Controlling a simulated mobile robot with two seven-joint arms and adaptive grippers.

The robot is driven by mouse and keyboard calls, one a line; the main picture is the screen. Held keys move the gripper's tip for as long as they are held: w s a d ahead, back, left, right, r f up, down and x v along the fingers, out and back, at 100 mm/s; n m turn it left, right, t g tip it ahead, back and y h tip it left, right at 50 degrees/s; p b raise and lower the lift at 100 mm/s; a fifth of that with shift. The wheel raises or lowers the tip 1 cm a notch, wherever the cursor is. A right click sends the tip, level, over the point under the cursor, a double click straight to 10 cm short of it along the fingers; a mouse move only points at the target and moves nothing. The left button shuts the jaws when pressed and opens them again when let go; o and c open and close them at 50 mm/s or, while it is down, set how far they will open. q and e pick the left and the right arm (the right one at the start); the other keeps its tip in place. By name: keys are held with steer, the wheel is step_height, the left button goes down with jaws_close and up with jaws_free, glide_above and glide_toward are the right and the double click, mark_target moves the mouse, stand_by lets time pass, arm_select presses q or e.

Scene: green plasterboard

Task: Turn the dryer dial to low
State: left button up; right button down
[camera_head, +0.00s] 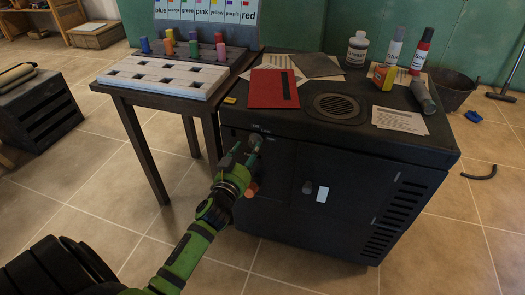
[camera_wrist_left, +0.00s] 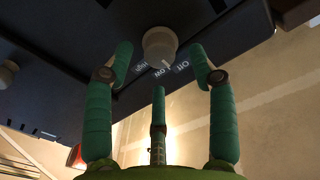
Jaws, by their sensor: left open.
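The dryer is a black cabinet (camera_head: 345,165) right of centre in the head view. Its grey round dial (camera_head: 255,140) is on the upper left of the front face. In the left wrist view the dial (camera_wrist_left: 160,46) shows close up, with the labels High, LOW and Off around its lower edge. I cannot tell for certain which label it points to. My left gripper (camera_head: 246,154) is at the dial in the head view. In the wrist view its green fingers (camera_wrist_left: 160,70) are open, with the fingertips spread on either side of the dial and not closed on it.
A second knob (camera_head: 307,187) and a white label sit lower on the dryer front. A red folder (camera_head: 273,88), papers, bottles and a round grille (camera_head: 340,107) are on top. A dark table (camera_head: 140,95) with a white slotted board adjoins on the left. Tiled floor is open in front.

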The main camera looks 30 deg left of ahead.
mark_target(253, 145)
arm_select(q)
steer(key=shift+x, duration=1.8)
arm_select(e)
steer(key=shift+w+r, duration=0.3)
steer(key=shift+r, duration=0.25)
arm_select(q)
steer(key=shift+c, duration=0.4)
steer(key=c, duration=1.1)
steer(key=shift+o, duration=0.2)
